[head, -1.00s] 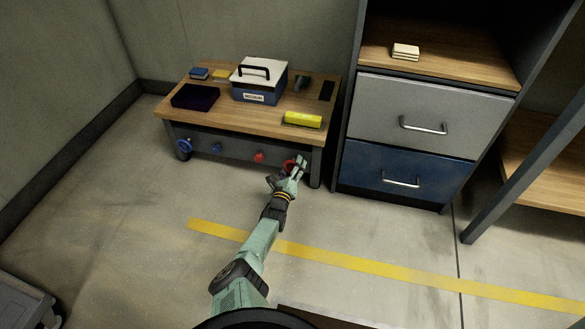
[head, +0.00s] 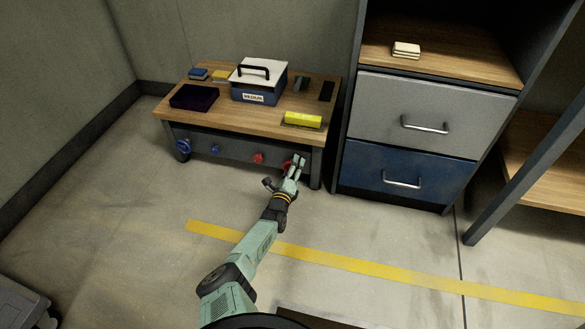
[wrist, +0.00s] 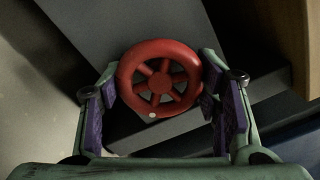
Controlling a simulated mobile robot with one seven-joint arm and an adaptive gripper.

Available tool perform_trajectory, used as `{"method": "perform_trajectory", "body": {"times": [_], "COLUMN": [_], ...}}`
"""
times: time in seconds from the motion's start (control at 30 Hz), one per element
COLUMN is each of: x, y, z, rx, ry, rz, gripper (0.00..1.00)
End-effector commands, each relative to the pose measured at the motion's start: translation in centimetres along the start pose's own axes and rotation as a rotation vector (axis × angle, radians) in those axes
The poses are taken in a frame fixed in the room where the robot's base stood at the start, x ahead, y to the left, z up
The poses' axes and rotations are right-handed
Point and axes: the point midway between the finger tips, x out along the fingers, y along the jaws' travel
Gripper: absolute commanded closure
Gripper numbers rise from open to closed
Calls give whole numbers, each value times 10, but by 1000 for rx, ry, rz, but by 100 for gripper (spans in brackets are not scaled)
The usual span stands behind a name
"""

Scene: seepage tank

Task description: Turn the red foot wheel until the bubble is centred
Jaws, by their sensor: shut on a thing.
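The red foot wheel (wrist: 160,83), a spoked wheel with a pale dot low on its rim, fills the middle of the wrist view. In the head view it shows as a bit of red (head: 287,163) at the right end of the bench's front, mostly behind my fingers. My gripper (head: 294,170) is shut on it. In the wrist view my purple-padded fingers (wrist: 163,104) stand on either side of the rim. A yellow level (head: 303,120) lies on the bench top above the wheel. Its bubble is too small to make out.
The low bench (head: 235,119) also has a red knob (head: 258,158), a blue knob (head: 215,150) and a blue wheel (head: 183,146) on its front. A lidded box (head: 259,82) stands on top. A drawer cabinet (head: 408,135) stands close on the right.

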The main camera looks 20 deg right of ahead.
Motion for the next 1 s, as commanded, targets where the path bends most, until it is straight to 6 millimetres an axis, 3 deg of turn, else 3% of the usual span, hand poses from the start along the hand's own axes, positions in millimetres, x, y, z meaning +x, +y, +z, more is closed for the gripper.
{"method": "perform_trajectory", "body": {"times": [0.03, 0.07, 0.37, 0.77, 1.0], "x": [0, 0, 0, 0, 0], "y": [1, 1, 0, -1, -1], "z": [-1, -1, 0, 0, 0], "rx": [1, 1, 2, 33, 279], "ry": [2, 2, 1, 0, 1], "rz": [1, 1, 1, 1, 3], "gripper": [70, 42, 22, 21, 21]}}
